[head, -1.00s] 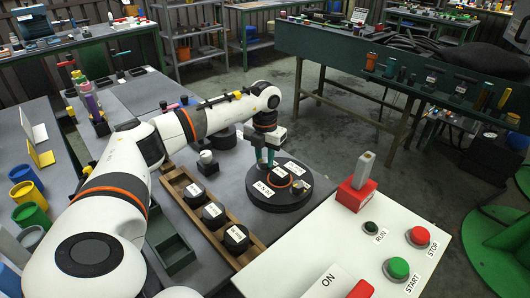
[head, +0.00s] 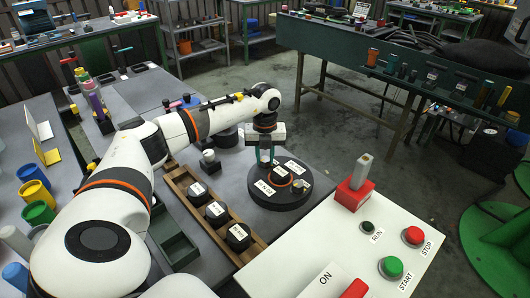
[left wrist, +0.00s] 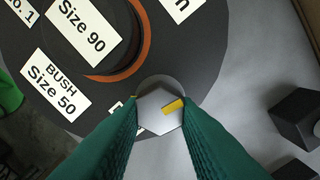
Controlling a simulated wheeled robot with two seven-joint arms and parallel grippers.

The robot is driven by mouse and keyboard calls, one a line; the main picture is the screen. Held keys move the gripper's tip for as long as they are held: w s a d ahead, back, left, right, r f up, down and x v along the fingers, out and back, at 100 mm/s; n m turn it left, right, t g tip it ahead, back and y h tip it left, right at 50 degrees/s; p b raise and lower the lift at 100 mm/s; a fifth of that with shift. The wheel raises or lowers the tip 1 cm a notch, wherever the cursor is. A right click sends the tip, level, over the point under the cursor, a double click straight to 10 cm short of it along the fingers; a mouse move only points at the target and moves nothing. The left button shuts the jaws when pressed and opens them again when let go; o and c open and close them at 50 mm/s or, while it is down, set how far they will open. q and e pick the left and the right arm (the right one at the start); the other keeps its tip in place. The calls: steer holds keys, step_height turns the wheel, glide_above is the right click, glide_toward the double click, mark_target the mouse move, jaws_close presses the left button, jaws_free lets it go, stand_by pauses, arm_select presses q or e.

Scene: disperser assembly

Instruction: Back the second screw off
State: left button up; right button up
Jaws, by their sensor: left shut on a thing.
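The black round disperser disc (head: 280,195) lies flat on the grey table. It carries an orange ring (head: 279,171) and white labels, including a "Size 90" label (left wrist: 82,30) and a "BUSH Size 50" label (left wrist: 55,85). My left gripper (head: 265,163) points down over the far-left part of the disc. In the left wrist view its green fingers are shut on a grey hexagonal screw head (left wrist: 155,116) with a yellow mark, near the disc's edge. The fingers hide the screw's sides, and its thread is not visible. My right gripper is not in view.
A wooden tray (head: 190,208) with several black labelled caps stands left of the disc. A white control panel (head: 335,245) with a red STOP button (head: 414,236) and a green START button (head: 391,267) is at the front right. Small dark blocks (left wrist: 297,118) stand beside the disc.

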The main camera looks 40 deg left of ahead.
mark_target(265, 159)
arm_select(q)
steer(key=shift+w+a+r, duration=0.1)
steer(key=o, duration=0.7)
step_height(265, 159, up, 12)
steer(key=shift+b, duration=0.65)
steer(key=shift+r, duration=0.1)
